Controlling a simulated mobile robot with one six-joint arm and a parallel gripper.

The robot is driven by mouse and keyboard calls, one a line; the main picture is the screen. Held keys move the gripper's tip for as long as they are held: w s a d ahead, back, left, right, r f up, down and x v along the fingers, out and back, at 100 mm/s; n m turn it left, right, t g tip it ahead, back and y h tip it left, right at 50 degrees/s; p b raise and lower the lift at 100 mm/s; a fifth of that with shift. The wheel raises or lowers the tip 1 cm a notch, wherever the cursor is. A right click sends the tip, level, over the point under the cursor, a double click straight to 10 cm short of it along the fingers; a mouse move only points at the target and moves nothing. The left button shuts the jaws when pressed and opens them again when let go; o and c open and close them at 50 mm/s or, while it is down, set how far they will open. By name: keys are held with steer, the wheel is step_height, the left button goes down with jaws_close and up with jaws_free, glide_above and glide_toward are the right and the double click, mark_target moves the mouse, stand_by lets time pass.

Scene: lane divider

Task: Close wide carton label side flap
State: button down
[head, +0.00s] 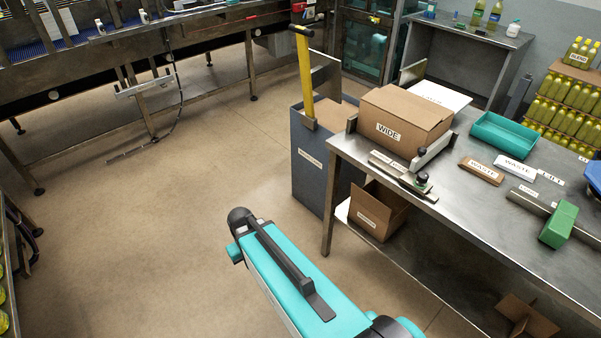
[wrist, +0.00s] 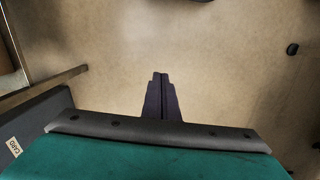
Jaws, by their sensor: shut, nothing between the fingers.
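The wide carton (head: 388,113) is a brown box with a white WIDE label (head: 388,132) on its near side. It stands on the metal table between a bracket at its left and a pale stop (head: 435,149) at its right. Its top looks flat and covered; I cannot make out each flap or whether the label side one lies fully down. My gripper (wrist: 161,76) shows in the wrist view, its dark fingers together and empty above bare floor. It is away from the carton, which the wrist view does not show. I cannot make out the fingers in the head view.
A dark blue bin (head: 318,165) with a yellow-handled tool (head: 306,80) stands left of the metal table (head: 470,205). A teal tray (head: 505,134) and WASTE signs lie right of the carton. An open box (head: 377,212) sits below. Floor at left is clear.

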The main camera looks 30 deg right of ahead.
steer(key=s+a+f+g, duration=0.1)
steer(key=s+f, duration=0.3)
steer(key=s, duration=0.4)
steer(key=s+a+f+g, duration=0.1)
steer(key=s+f+g, duration=0.1)
steer(key=s+f, duration=0.3)
steer(key=s+f+g, duration=0.2)
steer(key=s+f, duration=0.3)
steer(key=s, duration=0.6)
steer(key=shift+s+a+f, duration=0.15)
steer(key=shift+a+f, duration=0.1)
steer(key=shift+a, duration=0.15)
steer(key=shift+a, duration=0.1)
